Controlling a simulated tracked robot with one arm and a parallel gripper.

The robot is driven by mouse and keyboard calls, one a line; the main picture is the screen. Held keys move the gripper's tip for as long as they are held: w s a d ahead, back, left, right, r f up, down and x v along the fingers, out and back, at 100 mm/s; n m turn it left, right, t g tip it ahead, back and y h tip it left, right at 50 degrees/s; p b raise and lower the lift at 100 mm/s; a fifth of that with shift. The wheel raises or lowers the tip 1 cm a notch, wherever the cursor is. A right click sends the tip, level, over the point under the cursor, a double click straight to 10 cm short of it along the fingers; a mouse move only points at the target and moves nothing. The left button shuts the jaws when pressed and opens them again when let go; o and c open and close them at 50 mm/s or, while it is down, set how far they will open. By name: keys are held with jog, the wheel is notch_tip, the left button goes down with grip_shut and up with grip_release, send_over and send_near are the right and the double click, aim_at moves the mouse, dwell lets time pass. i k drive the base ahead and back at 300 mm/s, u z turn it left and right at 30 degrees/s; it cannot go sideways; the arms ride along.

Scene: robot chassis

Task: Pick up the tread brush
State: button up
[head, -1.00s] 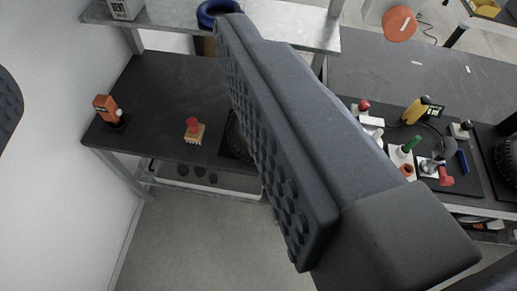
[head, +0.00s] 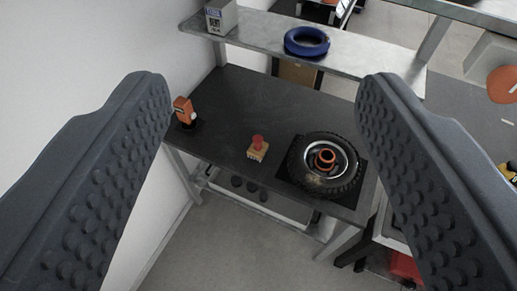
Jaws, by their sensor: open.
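The tread brush (head: 258,149) is a small brush with a red knob and a pale yellow base. It stands on the dark bench top (head: 235,105), left of a wheel. My gripper (head: 262,90) is open and empty. Its two dark, studded fingers frame the left and right of the picture, with the brush in the gap between them, farther off on the bench.
A black tyre with a metal rim (head: 324,164) lies on the bench to the right. An orange tool (head: 183,110) stands at the left. A shelf behind holds a box (head: 221,17) and a blue ring (head: 307,41). The wall is close on the left.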

aim_at(258, 148)
jog(key=u, duration=2.75)
jog(key=k, duration=1.05)
jog(key=z, duration=1.85)
jog(key=i, duration=1)
